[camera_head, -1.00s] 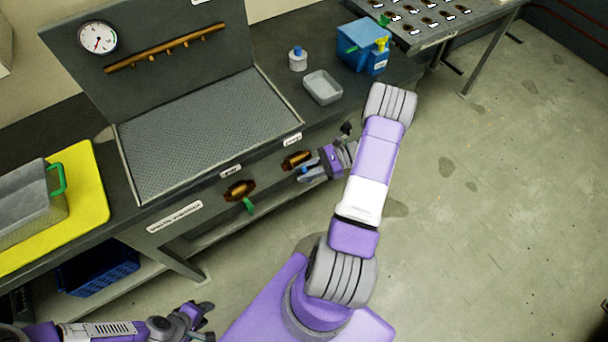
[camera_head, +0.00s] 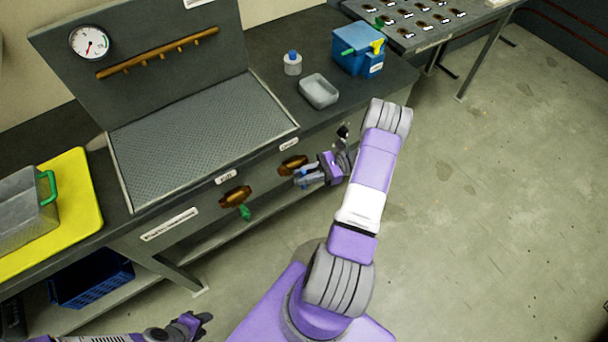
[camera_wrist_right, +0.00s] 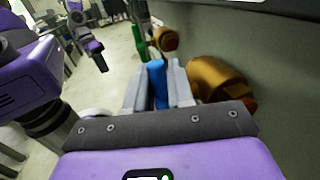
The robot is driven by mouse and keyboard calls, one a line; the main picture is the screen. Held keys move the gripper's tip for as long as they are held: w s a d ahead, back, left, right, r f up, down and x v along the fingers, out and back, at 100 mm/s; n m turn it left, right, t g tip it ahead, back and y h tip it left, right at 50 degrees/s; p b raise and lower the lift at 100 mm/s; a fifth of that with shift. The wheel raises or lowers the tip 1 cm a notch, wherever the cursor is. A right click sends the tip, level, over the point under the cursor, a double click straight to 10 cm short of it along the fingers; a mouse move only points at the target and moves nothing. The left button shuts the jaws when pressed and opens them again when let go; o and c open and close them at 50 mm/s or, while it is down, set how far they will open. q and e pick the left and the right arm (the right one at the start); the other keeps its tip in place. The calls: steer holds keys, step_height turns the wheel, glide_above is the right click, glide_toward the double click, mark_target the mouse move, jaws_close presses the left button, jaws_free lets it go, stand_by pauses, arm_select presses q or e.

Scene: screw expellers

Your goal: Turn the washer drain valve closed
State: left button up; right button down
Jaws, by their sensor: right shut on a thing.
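The valve with the blue handle is a brass body (camera_head: 293,165) on the bench front, below the right small label; it also shows close up in the right wrist view (camera_wrist_right: 215,78). My right gripper (camera_head: 305,176) is at this valve, shut on its blue handle (camera_wrist_right: 157,75), which stands between the two grey fingers. The label's wording is too small to read surely. A second brass valve (camera_head: 235,196) with a green handle (camera_head: 243,212) is further left, its handle pointing down. My left gripper (camera_head: 203,325) is low at the bottom edge, partly cut off, fingers apart and empty.
A yellow mat (camera_head: 80,205) holds a grey bin. A lower shelf runs below the valves. The floor at right is clear.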

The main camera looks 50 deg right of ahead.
steer(key=c, duration=1.1)
jaws_free()
steer(key=shift+c, duration=0.2)
steer(key=v, duration=0.7)
steer(key=shift+d, duration=0.25)
steer(key=shift+s, duration=0.1)
